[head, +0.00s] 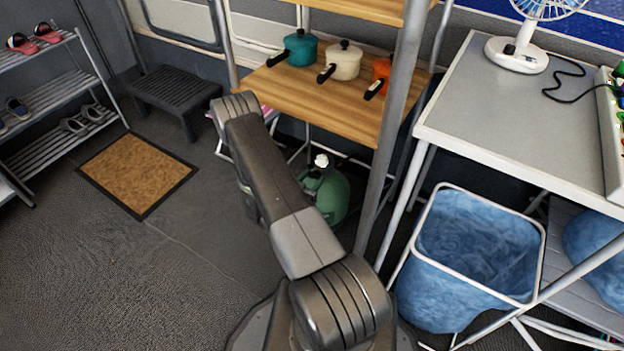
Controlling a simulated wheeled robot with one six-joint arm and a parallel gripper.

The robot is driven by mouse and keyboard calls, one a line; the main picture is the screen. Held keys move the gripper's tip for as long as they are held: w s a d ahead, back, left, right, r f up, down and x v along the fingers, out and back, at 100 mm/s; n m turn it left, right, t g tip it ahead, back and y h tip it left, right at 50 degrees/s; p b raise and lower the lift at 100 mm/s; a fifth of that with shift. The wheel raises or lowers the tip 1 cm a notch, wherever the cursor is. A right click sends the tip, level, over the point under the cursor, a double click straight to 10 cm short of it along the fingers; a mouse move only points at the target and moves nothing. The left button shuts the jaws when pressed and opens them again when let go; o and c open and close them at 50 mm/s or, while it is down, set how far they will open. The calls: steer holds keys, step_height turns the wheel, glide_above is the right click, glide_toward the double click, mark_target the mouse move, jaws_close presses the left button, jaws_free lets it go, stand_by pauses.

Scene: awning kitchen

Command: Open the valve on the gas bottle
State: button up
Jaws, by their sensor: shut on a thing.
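The green gas bottle (330,195) stands on the floor under the wooden shelf, behind my arm. My arm hides its left side. A small white knob-like part (321,160) shows at its top and looks like the valve; its turn position is too small to tell. My arm rises from the bottom middle and reaches up and left to a bend just in front of the shelf. Beyond the bend, the arm's end and my gripper are hidden behind the arm, so I cannot see their contact with the valve.
A wooden shelf (350,112) with several pots stands over the bottle, its grey metal post (390,140) just right of it. A blue laundry basket (440,285) and a grey table (520,120) are at right. Floor at left is clear around a brown mat (137,172).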

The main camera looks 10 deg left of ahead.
steer(key=shift+f, duration=0.1)
steer(key=n+b, duration=0.2)
steer(key=n, duration=0.2)
steer(key=n+b, duration=0.1)
steer(key=n, duration=0.3)
steer(key=shift+a+n+b, duration=0.15)
steer(key=shift+n+b, duration=0.15)
steer(key=n, duration=0.4)
steer(key=shift+f+n+b, duration=0.1)
steer(key=shift+n+b, duration=0.2)
steer(key=shift+b, duration=0.05)
steer(key=shift+f+n, duration=0.1)
steer(key=shift+n, duration=2.1)
steer(key=o, duration=1)
steer(key=shift+a, duration=0.1)
steer(key=p+v, duration=0.3)
steer(key=v, duration=1)
steer(key=shift+s+a, duration=0.15)
steer(key=shift+s, duration=0.2)
